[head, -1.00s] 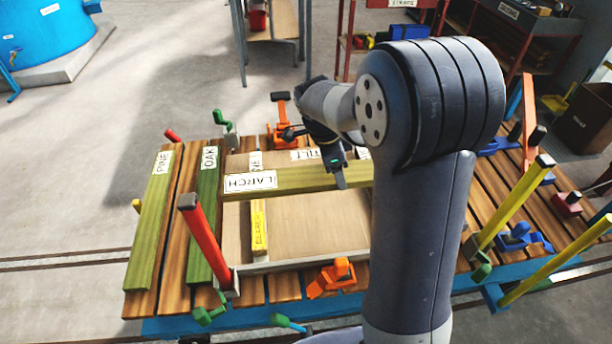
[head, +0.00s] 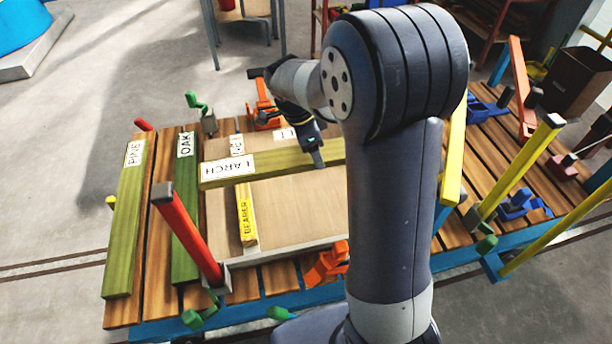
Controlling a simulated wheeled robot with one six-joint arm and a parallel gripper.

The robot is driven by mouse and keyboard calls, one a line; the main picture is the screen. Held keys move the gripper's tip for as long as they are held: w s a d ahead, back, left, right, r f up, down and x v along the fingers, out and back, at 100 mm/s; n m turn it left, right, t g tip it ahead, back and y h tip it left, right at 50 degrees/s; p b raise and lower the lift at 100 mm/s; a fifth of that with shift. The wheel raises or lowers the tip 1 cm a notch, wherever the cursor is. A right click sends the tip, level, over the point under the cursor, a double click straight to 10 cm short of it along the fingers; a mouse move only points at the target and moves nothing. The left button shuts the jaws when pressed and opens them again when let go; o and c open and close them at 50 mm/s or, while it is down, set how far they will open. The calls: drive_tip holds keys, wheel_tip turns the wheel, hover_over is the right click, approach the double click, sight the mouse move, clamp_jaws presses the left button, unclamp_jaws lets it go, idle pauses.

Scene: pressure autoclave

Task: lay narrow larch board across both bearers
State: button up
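The narrow larch board (head: 270,166), greenish-yellow with a white LARCH label, lies crosswise over the yellow bearer (head: 244,212) at the left of the pale panel. I cannot tell whether it touches the bearer. My gripper (head: 317,155) is at the board's right part, with one finger down its near face, and appears shut on it. The far finger is hidden. The board's right end runs up to my arm, which hides what lies behind it. A yellow bar (head: 453,165) shows just right of my arm; I cannot tell whether it is the other bearer.
The PINE board (head: 126,220) and OAK board (head: 184,205) lie on the slatted table at left. A red post (head: 188,238) leans up near the panel's front left corner. Orange clamps (head: 325,265) and green clamps stand around the panel. Yellow posts (head: 520,165) rise at right.

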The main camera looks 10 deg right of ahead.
sight(299, 155)
wheel_tip(299, 155, down, 4)
drive_tip(key=b, duration=0.3)
drive_tip(key=shift+f, duration=0.15)
wheel_tip(299, 155, down, 10)
drive_tip(key=shift+r, duration=0.1)
drive_tip(key=shift+f+b, duration=0.2)
drive_tip(key=shift+b, duration=0.15)
drive_tip(key=o, duration=1.4)
drive_tip(key=p+v, duration=0.1)
drive_tip(key=v, duration=1.1)
drive_tip(key=shift+r, duration=0.2)
